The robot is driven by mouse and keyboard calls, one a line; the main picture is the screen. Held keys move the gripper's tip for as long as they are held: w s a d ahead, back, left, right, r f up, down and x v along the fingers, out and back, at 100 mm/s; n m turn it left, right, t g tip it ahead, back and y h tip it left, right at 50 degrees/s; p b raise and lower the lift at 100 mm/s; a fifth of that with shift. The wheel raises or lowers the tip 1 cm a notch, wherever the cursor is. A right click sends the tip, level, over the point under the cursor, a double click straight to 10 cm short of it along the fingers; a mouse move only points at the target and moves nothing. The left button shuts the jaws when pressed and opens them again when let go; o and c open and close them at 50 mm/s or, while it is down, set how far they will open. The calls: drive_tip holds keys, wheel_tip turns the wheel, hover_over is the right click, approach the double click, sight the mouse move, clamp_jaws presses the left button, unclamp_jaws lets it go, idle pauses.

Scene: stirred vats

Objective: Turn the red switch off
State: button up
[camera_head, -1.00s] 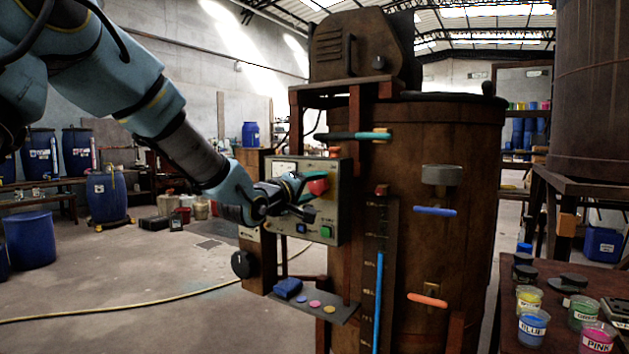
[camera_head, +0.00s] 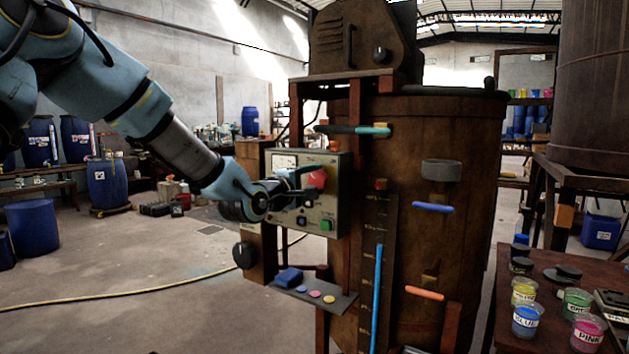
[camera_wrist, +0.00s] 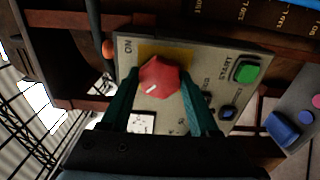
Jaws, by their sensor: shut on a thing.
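The red switch (camera_wrist: 163,84) is a round red knob with a white pointer mark, on a yellow plate of the grey control panel (camera_wrist: 205,62). "ON" is printed near one side of it in the wrist view. In the head view the red switch (camera_head: 317,179) shows at the panel's upper right, partly behind my gripper. My gripper (camera_wrist: 160,88) has its two teal fingers on either side of the knob and is shut on it. My gripper (camera_head: 308,180) reaches the panel from the left in the head view.
A green START button (camera_wrist: 246,71) and a blue button (camera_wrist: 227,113) sit beside the switch on the panel. A shelf with a blue block (camera_head: 289,277) and discs is below. A brown vat (camera_head: 465,270) stands behind. Paint cups (camera_head: 525,320) stand on a table at right.

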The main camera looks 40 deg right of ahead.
drive_tip(key=o, duration=1.4)
drive_tip(key=b+v, duration=0.2)
drive_tip(key=v, duration=0.8)
drive_tip(key=shift+a, duration=0.4)
